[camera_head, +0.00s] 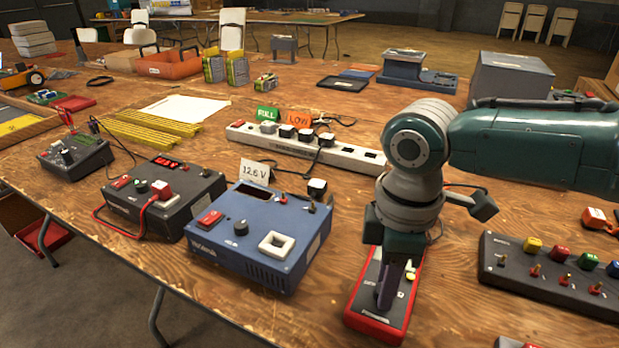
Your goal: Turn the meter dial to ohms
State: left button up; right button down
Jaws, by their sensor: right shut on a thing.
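The meter (374,327) lies face up on the wooden table, a red-edged case with a pale face, right of the blue box. My right gripper (389,290) points down onto the middle of its face, with its dark fingers shut at the dial. The fingers hide the dial, so its setting cannot be read. My left gripper is not in view.
Left of the meter stand a blue power box (262,235) and a dark box with a red lead (165,197). A white power strip (305,146) lies behind. A dark switch panel (550,277) is at right. Bare table lies between the meter and this panel.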

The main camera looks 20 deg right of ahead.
jog(key=m+p, duration=0.2)
jog(key=m, duration=0.1)
jog(key=shift+r+m, duration=0.15)
jog(key=shift+m, duration=0.25)
jog(key=m+p, duration=0.2)
jog(key=m, duration=0.2)
jog(key=shift+m+p, duration=0.3)
jog(key=shift+p, duration=0.05)
jog(key=m+p, duration=0.1)
jog(key=m, duration=0.4)
jog(key=shift+m+p, duration=0.6)
jog(key=shift+m, duration=1.8)
jog(key=shift+f, duration=0.2)
jog(key=c, duration=0.6)
grip_release()
jog(key=shift+r, duration=0.1)
